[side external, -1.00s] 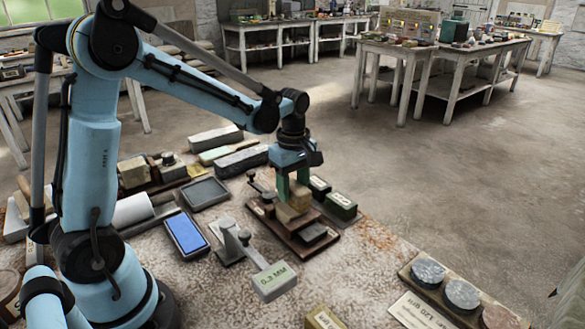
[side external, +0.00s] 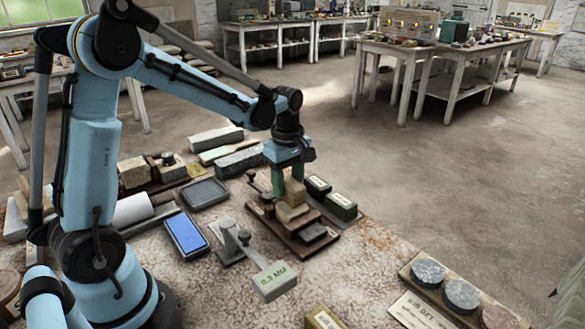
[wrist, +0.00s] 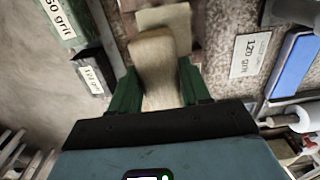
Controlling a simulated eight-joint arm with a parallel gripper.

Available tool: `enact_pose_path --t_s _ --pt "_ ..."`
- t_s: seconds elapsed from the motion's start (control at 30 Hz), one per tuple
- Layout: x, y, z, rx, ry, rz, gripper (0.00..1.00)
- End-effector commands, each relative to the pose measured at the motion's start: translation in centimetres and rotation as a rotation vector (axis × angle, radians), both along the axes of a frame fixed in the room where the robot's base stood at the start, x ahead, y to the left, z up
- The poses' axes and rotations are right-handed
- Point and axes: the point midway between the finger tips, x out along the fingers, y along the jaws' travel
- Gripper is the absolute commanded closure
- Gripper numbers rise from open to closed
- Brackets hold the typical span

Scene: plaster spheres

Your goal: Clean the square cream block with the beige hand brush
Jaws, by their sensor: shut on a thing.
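My gripper (side external: 290,182) is shut on the beige hand brush (side external: 294,192), with a green finger on each side of it. The brush also shows between the fingers in the wrist view (wrist: 154,70). The square cream block (side external: 291,213) sits just below the brush on a dark brown stand. In the wrist view the cream block (wrist: 168,24) shows beyond the brush's end, partly hidden by it. The brush is at or just over the block; I cannot tell whether they touch.
Dark labelled grit blocks (side external: 341,206) stand to the right of the stand.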

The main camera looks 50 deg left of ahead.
Motion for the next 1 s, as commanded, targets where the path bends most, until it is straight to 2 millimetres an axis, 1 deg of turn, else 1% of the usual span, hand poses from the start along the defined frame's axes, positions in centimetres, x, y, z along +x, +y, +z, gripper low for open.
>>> enact_pose_path --t_s 0.2,0.47,0.73,1.0 --pt "0.0 -1.5 0.1 0.0 0.0 -0.002 0.78" --pt "0.0 -2.3 0.1 0.0 0.0 -0.001 0.78" --pt "0.0 -3.9 0.1 0.0 0.0 -0.002 0.78" --pt "0.0 -4.2 0.0 0.0 0.0 0.0 0.78"
